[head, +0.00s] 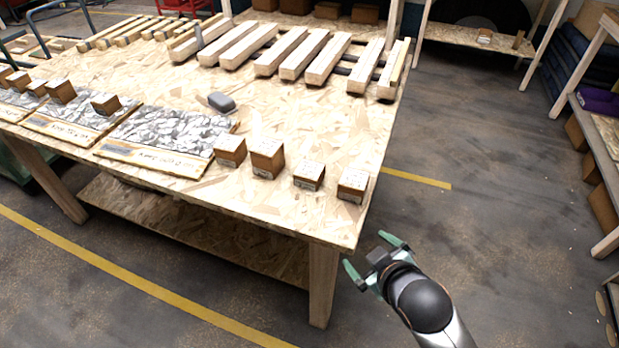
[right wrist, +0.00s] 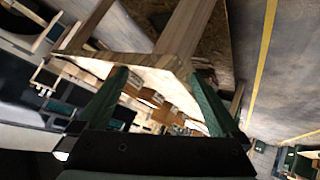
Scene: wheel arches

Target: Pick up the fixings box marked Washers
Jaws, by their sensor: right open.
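Several small brown boxes with pale tops stand along the near edge of the chipboard table in the head view. From right to left, they include a corner box (head: 352,187), a low box (head: 309,177), a taller box (head: 266,158) and another box (head: 230,151). Their labels are too small to read, so I cannot tell which one is marked Washers. My right gripper (head: 369,250) is open and empty, off the table's near right corner and apart from the boxes. Its open fingers also show in the right wrist view (right wrist: 160,76). My left gripper is not in view.
The chipboard table (head: 300,120) carries mats with handwritten labels (head: 155,140), more small boxes (head: 60,91), a grey rounded object (head: 221,102) and rows of timber bars (head: 300,58). A table leg (head: 322,285) stands left of my right gripper.

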